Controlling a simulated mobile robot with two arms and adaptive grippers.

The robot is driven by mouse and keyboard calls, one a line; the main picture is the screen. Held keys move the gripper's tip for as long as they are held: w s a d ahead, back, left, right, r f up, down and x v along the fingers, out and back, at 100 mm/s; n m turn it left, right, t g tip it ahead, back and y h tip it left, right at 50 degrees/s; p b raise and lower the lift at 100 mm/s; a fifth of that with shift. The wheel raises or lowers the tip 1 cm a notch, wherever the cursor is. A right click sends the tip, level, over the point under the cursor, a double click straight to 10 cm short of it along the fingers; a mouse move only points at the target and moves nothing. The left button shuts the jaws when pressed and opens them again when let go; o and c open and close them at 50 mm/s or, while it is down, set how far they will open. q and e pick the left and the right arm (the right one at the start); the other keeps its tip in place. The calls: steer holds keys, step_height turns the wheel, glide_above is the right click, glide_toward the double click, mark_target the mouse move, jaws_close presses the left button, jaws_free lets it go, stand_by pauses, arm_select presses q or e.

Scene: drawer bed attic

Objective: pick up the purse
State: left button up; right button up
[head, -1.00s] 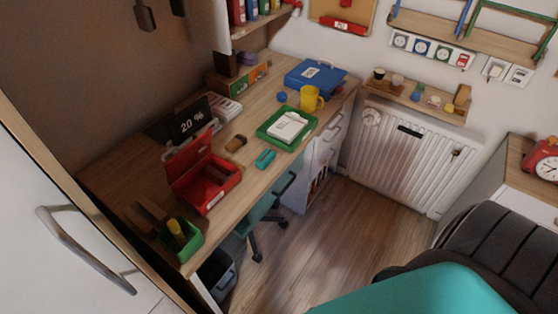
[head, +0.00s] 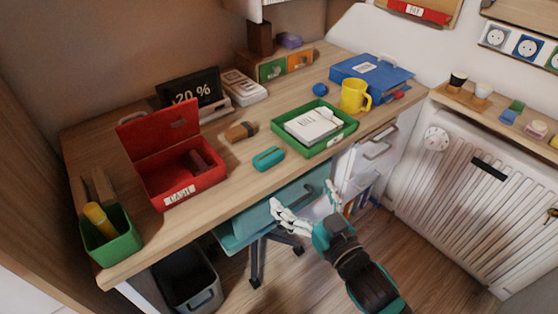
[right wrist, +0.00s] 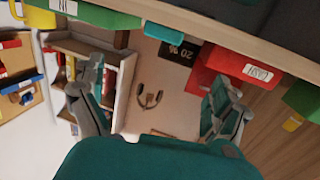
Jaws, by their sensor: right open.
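A small teal pouch (head: 268,158), which looks like the purse, lies on the desk near its front edge, between the red cash box and the green tray. A small brown item (head: 240,131) lies just behind it; I cannot tell exactly what it is. My right gripper (head: 308,206) is open and empty, in front of the desk edge, to the right of and nearer than the pouch, not touching it. In the right wrist view its two fingers (right wrist: 158,95) are spread wide, and a teal item (right wrist: 165,33), probably the pouch, shows beyond them. My left gripper is out of view.
The red cash box (head: 180,185) stands open at left, the green tray (head: 348,138) with a white pad at right. A yellow mug (head: 355,95) and blue binder (head: 372,75) stand behind. A teal chair (head: 255,235) and dark bin (head: 187,277) are under the desk.

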glide_toward(272, 159)
steer(key=x, duration=0.5)
steer(key=shift+r+b, duration=0.4)
steer(key=shift+w+f, duration=0.1)
steer(key=shift+w, duration=0.15)
steer(key=x, duration=0.3)
steer(key=b+x, duration=0.1)
steer(key=shift+w+a+f, duration=0.25)
steer(key=shift+f, duration=0.1)
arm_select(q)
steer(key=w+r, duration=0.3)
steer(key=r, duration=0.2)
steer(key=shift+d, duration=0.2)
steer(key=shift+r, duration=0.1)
arm_select(e)
steer(key=c, duration=1.1)
steer(key=shift+c, duration=0.4)
steer(key=shift+r, duration=0.15)
